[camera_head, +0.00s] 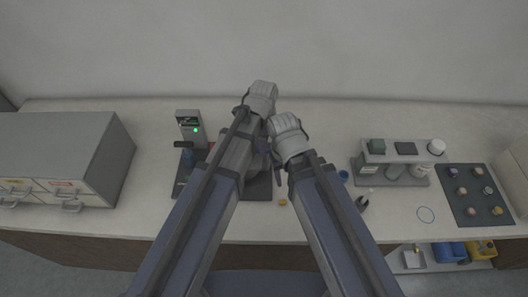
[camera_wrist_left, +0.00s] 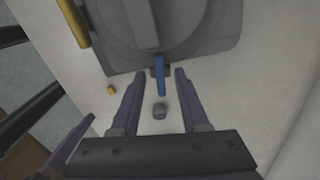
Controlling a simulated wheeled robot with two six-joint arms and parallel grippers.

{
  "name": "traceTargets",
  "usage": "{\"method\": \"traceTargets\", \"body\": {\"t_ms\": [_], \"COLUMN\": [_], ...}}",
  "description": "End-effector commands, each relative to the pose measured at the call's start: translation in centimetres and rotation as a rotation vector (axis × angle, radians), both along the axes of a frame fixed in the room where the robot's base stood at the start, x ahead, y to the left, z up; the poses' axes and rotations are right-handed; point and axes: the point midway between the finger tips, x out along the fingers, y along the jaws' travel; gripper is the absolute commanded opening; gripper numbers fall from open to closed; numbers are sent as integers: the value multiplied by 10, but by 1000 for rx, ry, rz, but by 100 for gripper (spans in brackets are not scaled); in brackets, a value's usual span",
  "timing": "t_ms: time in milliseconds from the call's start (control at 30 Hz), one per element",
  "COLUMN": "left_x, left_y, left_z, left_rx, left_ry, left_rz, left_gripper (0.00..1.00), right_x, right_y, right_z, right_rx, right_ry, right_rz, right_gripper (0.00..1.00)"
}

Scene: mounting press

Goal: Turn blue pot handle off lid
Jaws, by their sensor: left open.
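The blue handle (camera_wrist_left: 159,75) is a short upright bar in the left wrist view, at the near edge of a round grey lid or pot (camera_wrist_left: 150,24) on a grey base. My left gripper (camera_wrist_left: 158,72) is open, with one finger on each side of the handle and a gap on both sides. In the head view my left gripper (camera_head: 277,168) is beside the dark base (camera_head: 260,188), mostly behind my arms, and I cannot make out the handle. My right gripper is largely hidden by its own wrist there, so its jaws cannot be judged.
A grey device with a green light (camera_head: 190,128) stands left of the base. A small yellow piece (camera_head: 283,202) lies near the front edge. A grey rack (camera_head: 398,160) and a dark mat (camera_head: 475,195) with several knobs are at the right. Grey drawers (camera_head: 68,150) stand at the left.

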Motion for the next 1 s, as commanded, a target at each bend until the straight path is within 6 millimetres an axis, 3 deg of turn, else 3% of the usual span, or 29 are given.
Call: {"method": "traceTargets", "body": {"t_ms": [100,367,767,1000], "left_x": [0,0,0,0], "left_y": [0,0,0,0], "left_z": [-9,-8,-8,-8], "left_rx": [0,0,0,0], "left_ry": [0,0,0,0], "left_rz": [0,0,0,0], "left_gripper": [45,45,1,0], "right_x": [0,0,0,0], "right_y": [0,0,0,0], "right_z": [-9,-8,-8,-8], "right_rx": [0,0,0,0], "right_ry": [0,0,0,0], "right_rz": [0,-1,0,0], "right_gripper": [50,50,50,50]}}
